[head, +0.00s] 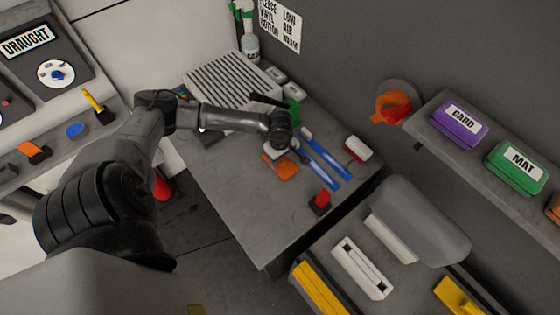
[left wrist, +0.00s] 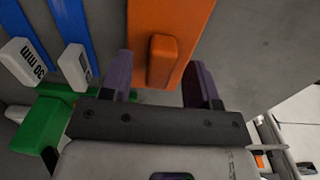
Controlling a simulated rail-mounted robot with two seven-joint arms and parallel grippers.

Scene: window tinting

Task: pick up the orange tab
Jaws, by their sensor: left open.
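The orange tab (head: 282,167) lies flat on the grey worktable, just below my left gripper (head: 279,148). In the left wrist view it is an orange plate (left wrist: 198,22) with a raised block (left wrist: 161,62) on it. My left gripper (left wrist: 163,80) is open there, its two dark fingers on either side of the raised block with gaps to both. Whether the fingertips reach down to the table is unclear. My right gripper is not in view.
Blue-handled tools (head: 318,165) lie right of the orange tab, close to the gripper. A green object (left wrist: 42,130) is beside the gripper. A red block (head: 321,200) stands near the table's front. The table's left front is clear.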

